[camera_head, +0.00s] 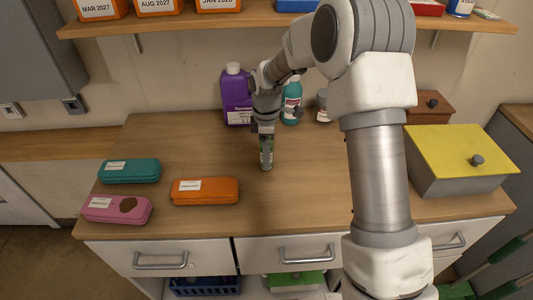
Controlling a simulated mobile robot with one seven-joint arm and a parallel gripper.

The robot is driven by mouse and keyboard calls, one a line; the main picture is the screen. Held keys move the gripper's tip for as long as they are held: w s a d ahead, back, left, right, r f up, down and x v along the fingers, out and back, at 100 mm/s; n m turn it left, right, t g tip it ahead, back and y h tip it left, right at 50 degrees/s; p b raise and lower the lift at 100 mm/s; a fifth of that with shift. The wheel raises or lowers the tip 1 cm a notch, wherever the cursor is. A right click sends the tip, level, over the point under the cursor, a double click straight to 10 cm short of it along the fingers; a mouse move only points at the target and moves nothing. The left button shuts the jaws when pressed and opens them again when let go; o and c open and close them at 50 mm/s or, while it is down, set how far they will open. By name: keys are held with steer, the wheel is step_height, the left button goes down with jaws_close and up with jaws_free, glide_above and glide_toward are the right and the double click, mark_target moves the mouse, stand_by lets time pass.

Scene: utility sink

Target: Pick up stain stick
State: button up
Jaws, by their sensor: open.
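A small upright stick with a green body and dark markings (266,157), which looks like the stain stick, stands on the wooden counter near its middle. My gripper (265,134) points down over it from the back, with its fingers at the stick's top end. The jaws are open. The fingers are small here and partly merge with the stick's top, so I cannot tell whether they touch it.
Behind my gripper stand a purple bottle (237,97), a teal bottle (291,102) and a small jar (322,106). Teal (128,171), orange (205,191) and pink (116,209) cases lie left. A yellow-lidded box (455,160) stands right. The front middle counter is clear.

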jaws_close()
stand_by(0.3)
steer(key=shift+r, duration=0.15)
